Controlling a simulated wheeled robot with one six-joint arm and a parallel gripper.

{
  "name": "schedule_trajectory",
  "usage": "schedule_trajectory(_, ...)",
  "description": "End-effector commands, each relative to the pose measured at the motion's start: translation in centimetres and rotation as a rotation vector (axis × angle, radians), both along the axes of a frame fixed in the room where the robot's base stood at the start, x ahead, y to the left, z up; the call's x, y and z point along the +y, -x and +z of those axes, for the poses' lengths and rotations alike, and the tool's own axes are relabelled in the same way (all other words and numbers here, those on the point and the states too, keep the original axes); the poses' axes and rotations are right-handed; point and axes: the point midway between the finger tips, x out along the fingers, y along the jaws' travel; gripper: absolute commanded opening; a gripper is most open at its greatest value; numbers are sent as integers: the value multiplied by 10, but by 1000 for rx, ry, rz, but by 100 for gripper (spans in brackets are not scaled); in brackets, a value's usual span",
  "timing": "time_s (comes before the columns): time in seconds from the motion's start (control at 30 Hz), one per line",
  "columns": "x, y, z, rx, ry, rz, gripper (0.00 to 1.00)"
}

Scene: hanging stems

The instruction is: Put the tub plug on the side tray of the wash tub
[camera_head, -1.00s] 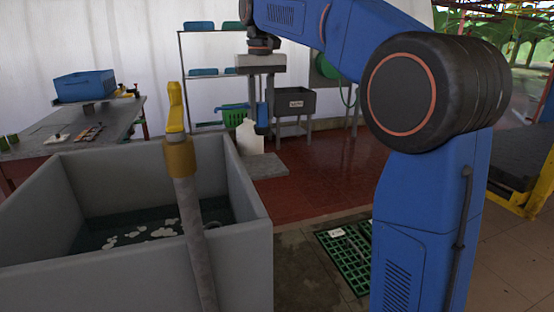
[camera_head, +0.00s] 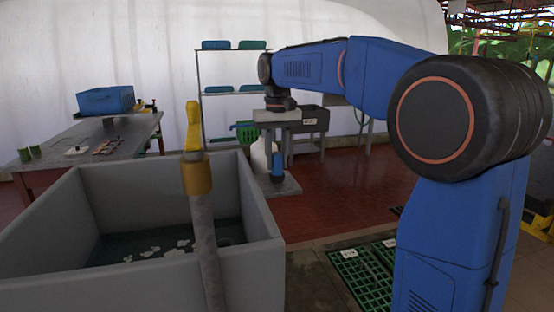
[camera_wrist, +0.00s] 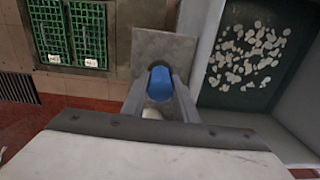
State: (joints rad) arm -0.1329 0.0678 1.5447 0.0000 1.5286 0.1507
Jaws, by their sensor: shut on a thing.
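The tub plug, a small blue rounded piece (camera_wrist: 160,83), is between my gripper's fingers (camera_wrist: 160,92) in the wrist view. My gripper (camera_head: 277,165) is shut on it, pointing down, in the head view, where the blue plug (camera_head: 278,173) shows at its lower end. The grey wash tub (camera_head: 268,245) holds dark water with pale floating bits. Its flat grey side tray (camera_head: 289,188) juts from the tub's far right side, and the wrist view shows it (camera_wrist: 150,45) behind the plug. I cannot tell whether the plug touches the tray.
A tap (camera_head: 197,175) rises at the tub's near side. Green floor grates (camera_head: 358,278) lie to the right. A table with a blue crate (camera_head: 106,100) is at the left. Red floor is clear beyond the tray.

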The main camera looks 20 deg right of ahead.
Motion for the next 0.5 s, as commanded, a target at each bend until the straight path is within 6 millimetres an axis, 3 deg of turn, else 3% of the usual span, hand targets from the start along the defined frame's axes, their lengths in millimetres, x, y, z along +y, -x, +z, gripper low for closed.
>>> schedule_trajectory(0.17,0,0,-2,1,0,0,7)
schedule_trajectory(0.2,0,0,-3,1,0,0,29)
schedule_trajectory(0.27,0,0,-3,1,0,0,44)
schedule_trajectory(0.5,0,0,-2,1,0,0,46)
